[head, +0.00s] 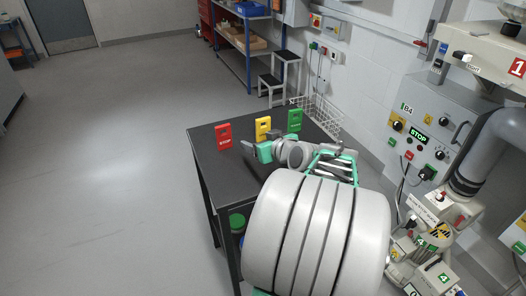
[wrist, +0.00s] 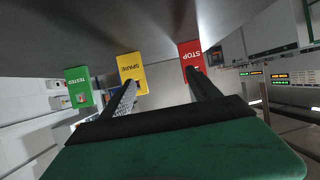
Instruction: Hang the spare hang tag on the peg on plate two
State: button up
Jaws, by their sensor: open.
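The spare hang tag is yellow and stands upright on the dark table (head: 208,165) in the head view (head: 262,125). In the wrist view its face reads SPARE (wrist: 132,72), upside down. My gripper (head: 259,141) is open, low over the table and close in front of the tags. In the wrist view its two dark fingers (wrist: 160,88) are apart with nothing held between them. The left finger overlaps the lower part of the spare tag; I cannot tell whether they touch. I cannot make out plate two or its peg.
A red STOP tag (head: 223,136) and a green TESTED tag (head: 294,120) stand either side of the spare tag. Machinery with a control panel (head: 425,130) fills the right. Open floor (head: 110,170) lies left.

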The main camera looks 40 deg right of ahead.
jog(key=t+h, duration=0.1)
send_near(264, 128)
jog(key=shift+w+f+m+b, duration=0.3)
jog(key=shift+f+m+b, duration=0.1)
jog(key=shift+f, duration=0.2)
jog(key=x, duration=0.7)
jog(key=shift+w+d+r, duration=0.15)
jog(key=shift+w+r, duration=0.2)
jog(key=shift+c, duration=0.2)
jog(key=c, duration=1.4)
